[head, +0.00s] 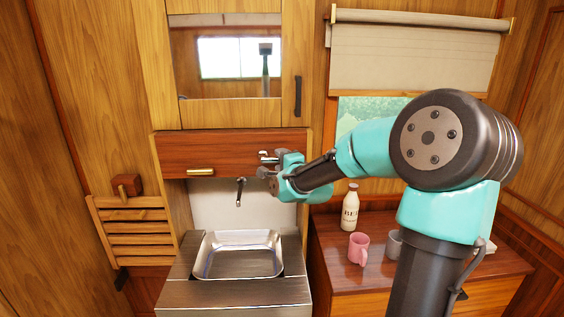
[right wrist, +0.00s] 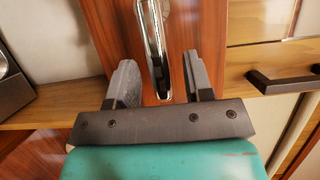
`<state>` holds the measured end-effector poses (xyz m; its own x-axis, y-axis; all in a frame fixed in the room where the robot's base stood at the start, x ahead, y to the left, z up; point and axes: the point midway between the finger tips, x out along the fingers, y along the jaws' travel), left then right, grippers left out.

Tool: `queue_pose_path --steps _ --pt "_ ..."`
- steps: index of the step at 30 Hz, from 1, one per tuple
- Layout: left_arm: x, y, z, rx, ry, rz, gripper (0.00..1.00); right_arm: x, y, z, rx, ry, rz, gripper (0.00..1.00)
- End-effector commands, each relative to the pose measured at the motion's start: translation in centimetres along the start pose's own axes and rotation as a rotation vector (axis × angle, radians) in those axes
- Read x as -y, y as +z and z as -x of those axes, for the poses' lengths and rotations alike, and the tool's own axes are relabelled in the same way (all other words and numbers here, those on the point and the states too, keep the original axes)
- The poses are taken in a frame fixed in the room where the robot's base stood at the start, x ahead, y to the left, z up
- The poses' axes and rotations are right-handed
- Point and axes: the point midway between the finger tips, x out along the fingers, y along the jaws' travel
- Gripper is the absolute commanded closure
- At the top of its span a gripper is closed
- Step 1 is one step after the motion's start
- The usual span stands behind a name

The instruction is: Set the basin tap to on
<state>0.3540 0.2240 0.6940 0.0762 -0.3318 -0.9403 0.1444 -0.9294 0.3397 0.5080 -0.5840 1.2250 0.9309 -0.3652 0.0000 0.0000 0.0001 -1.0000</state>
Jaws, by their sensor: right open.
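The basin (head: 240,262) is a shiny metal sink in a steel counter in the head view. A thin dark tap spout (head: 240,190) hangs above it, in front of a pale back panel. My right gripper (head: 266,165) is beside the wood panel, up and right of the spout. In the right wrist view, my open right gripper (right wrist: 160,85) has a chrome lever (right wrist: 160,50) between its two fingers, with gaps on both sides. I cannot tell whether this lever is part of the tap. My left gripper is not in view.
A red-brown panel (head: 228,150) with a brass pull is above the basin. A dark cabinet handle (head: 298,96) is above my gripper. A side table (head: 330,262) at right holds a milk bottle (head: 350,207), a pink mug (head: 358,249) and a grey cup (head: 393,244).

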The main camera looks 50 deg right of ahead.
Motion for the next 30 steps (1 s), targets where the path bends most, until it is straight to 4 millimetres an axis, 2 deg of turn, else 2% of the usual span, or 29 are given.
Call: queue_pose_path --steps 4,19,30 --pt "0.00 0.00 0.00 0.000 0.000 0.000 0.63 0.00 0.00 0.02 0.000 0.000 0.000 0.53" --pt "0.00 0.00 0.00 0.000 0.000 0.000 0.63 0.00 0.00 0.04 0.000 0.000 0.000 1.00" --pt "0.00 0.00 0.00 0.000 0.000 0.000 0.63 0.02 -0.16 0.12 -0.002 0.001 0.003 1.00"
